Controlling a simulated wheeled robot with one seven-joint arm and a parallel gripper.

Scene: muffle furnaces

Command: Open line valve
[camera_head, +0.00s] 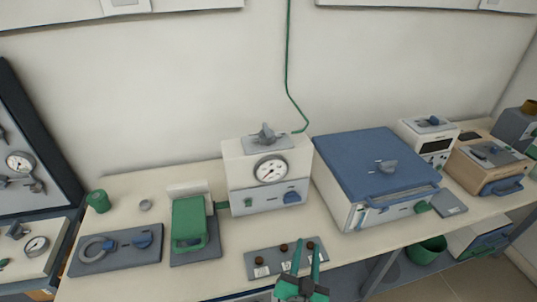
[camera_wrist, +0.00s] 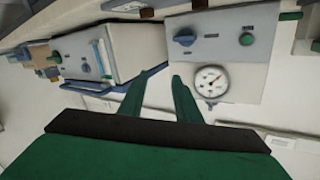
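A white and grey gauge box (camera_head: 241,172) stands at the back middle of the bench, with a green line coming down the wall beside it. A grey valve handle (camera_head: 266,134) sits on its top. Its front carries a round gauge (camera_head: 271,170) and a blue knob (camera_head: 292,197). I cannot tell which of these is the line valve. My gripper (camera_head: 306,248) is open and empty near the bench's front edge, in front of and below the box. In the wrist view, the box appears inverted, with its gauge (camera_wrist: 211,82) and blue knob (camera_wrist: 186,38) beyond the fingertips.
A blue-topped furnace (camera_head: 375,165) stands right of the box. A green holder (camera_head: 189,224) and a grey plate with a ring (camera_head: 112,250) lie left. A grey strip with brown knobs (camera_head: 272,262) lies close beside my gripper. Some bare bench separates the strip and box.

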